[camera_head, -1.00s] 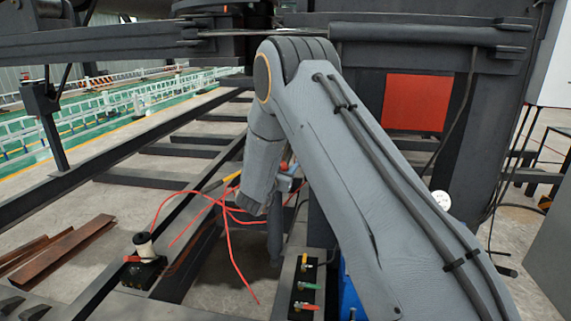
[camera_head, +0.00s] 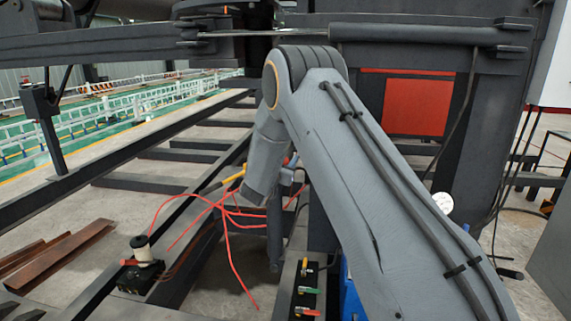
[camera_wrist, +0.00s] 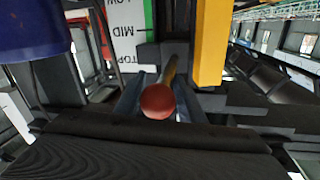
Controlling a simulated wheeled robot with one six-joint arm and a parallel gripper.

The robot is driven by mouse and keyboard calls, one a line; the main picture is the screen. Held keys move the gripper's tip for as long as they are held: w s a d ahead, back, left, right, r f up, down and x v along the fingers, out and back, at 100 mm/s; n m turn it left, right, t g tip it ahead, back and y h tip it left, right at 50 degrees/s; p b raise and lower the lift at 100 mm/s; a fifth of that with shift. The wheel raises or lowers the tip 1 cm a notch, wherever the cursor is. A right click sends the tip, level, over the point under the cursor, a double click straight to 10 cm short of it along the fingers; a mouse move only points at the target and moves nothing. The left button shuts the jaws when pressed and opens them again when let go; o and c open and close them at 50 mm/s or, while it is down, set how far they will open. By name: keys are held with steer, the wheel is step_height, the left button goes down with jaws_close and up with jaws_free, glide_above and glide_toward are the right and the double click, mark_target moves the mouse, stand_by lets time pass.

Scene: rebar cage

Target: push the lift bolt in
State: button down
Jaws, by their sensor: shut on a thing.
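In the wrist view a rod with a round red knob (camera_wrist: 157,101) sits between the two fingers of my gripper (camera_wrist: 155,97), which are shut on it. The knob faces the camera and the rod runs away behind it. I take it to be the lift bolt, but its far end is hidden, so I cannot tell how deep it sits. A white scale plate (camera_wrist: 124,30) lettered LOW, MID and a partly covered third word stands behind, left of a yellow upright bar (camera_wrist: 211,42).
A blue cylinder (camera_wrist: 32,30) is close at the upper left of the wrist view. In the head view, thin red cables (camera_head: 225,208) hang left of my wrist. A valve block (camera_head: 306,290) with coloured levers stands below, and dark frame beams (camera_head: 110,145) run along the left.

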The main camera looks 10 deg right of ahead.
steer(key=shift+d, duration=0.3)
steer(key=c, duration=1.3)
jaws_free()
steer(key=shift+w+d, duration=0.1)
steer(key=shift+d, duration=0.1)
steer(key=shift+a, duration=0.45)
steer(key=b+v, duration=0.1)
steer(key=v, duration=0.6)
steer(key=shift+s, duration=0.3)
